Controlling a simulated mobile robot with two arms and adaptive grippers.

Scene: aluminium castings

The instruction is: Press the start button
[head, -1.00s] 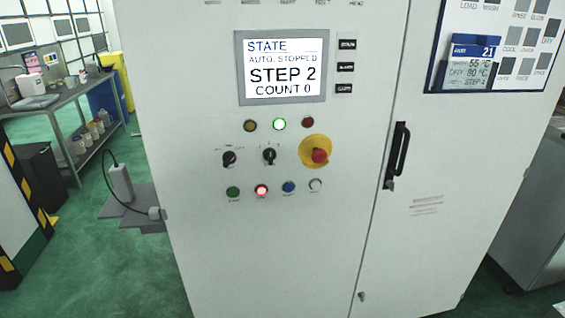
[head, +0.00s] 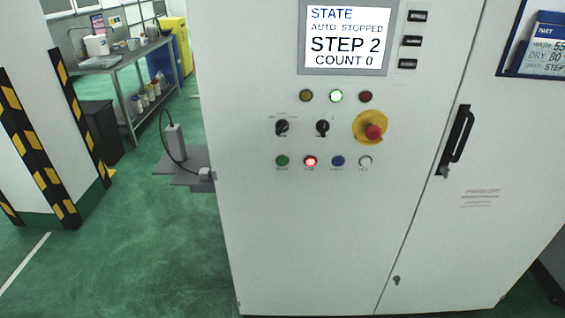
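The start button appears to be the green button (head: 282,161) at the left end of the lower button row on the white control cabinet (head: 300,240); its small label is hard to read. Beside it are a lit red button (head: 310,161), a blue button (head: 338,161) and a white button (head: 365,161). The screen (head: 347,38) above reads "STATE, AUTO: STOPPED, STEP 2, COUNT 0". A green lamp (head: 336,96) is lit between two unlit lamps. Neither of my grippers shows in the head view.
A red emergency stop (head: 374,132) on a yellow disc and two black selector switches (head: 323,127) sit above the buttons. A grey bracket (head: 186,165) juts from the cabinet's left side. A striped pillar (head: 30,140) stands at left. Green floor (head: 130,250) between is clear.

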